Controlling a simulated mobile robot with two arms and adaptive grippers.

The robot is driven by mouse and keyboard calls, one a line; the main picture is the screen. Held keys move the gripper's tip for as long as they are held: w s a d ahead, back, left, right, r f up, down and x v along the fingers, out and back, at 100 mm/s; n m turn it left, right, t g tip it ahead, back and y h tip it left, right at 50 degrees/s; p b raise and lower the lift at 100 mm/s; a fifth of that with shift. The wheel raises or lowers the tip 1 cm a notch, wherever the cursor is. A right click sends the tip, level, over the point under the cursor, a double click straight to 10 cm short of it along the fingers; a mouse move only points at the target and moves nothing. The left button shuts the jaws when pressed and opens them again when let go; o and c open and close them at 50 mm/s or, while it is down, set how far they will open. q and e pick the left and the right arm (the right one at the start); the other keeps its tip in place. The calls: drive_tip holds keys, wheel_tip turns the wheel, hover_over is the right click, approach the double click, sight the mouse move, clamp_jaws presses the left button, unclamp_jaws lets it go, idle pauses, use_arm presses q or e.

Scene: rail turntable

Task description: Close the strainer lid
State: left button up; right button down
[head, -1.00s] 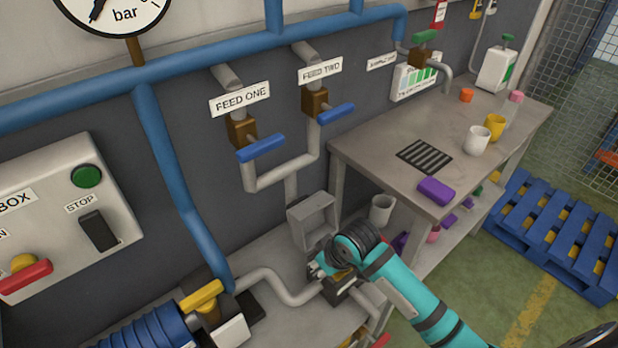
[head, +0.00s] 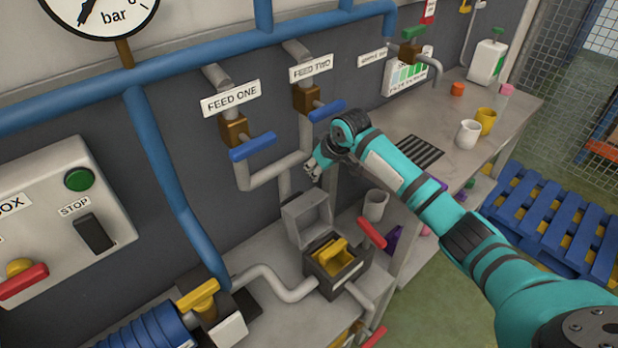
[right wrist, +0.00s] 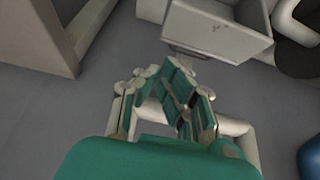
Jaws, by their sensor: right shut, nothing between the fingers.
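The strainer is a dark open box (head: 316,274) on the low bench, with a yellow basket (head: 330,252) sitting inside it. Its grey lid (head: 307,220) stands raised at the back of the box, tilted up toward the wall, so the strainer is open. My right gripper (head: 312,170) is shut and empty, in the air above and behind the raised lid, apart from it. In the right wrist view the shut fingers (right wrist: 165,75) point toward the lid (right wrist: 222,30), with a gap between. My left gripper is not in view.
Grey pipes (head: 285,285) join the box. Blue feed valve handles (head: 327,111) hang close above my gripper. The workbench (head: 425,125) is to the right.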

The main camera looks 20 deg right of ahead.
drive_tip(key=x, duration=0.5)
drive_tip(key=shift+w+f, duration=0.1)
drive_tip(key=shift+f, duration=0.2)
